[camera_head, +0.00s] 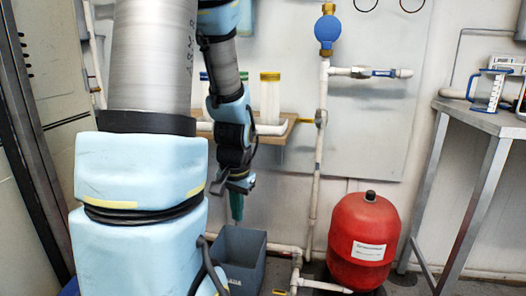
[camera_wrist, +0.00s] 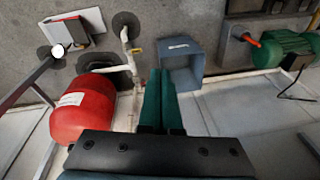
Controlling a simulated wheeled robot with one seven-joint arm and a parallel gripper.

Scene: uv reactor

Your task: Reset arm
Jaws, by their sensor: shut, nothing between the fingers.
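My arm hangs down through the left half of the head view, and my gripper (camera_head: 236,208) points downward at its end. In the wrist view, the two green fingers of my gripper (camera_wrist: 161,100) lie close together with nothing between them. The fingers are above and beside a grey-blue bin (camera_head: 238,258), which stands on the floor. The bin also shows in the wrist view (camera_wrist: 197,63), just right of the fingertips, and looks empty. Part of the forearm is hidden behind the upper arm.
A red tank (camera_head: 364,242) stands on the floor to the right, beside white pipes (camera_head: 317,150). A wooden shelf (camera_head: 287,130) with clear containers (camera_head: 269,100) is behind my arm. A metal table (camera_head: 484,118) holds a jug (camera_head: 488,90). A green motor (camera_wrist: 285,50) sits right of the bin.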

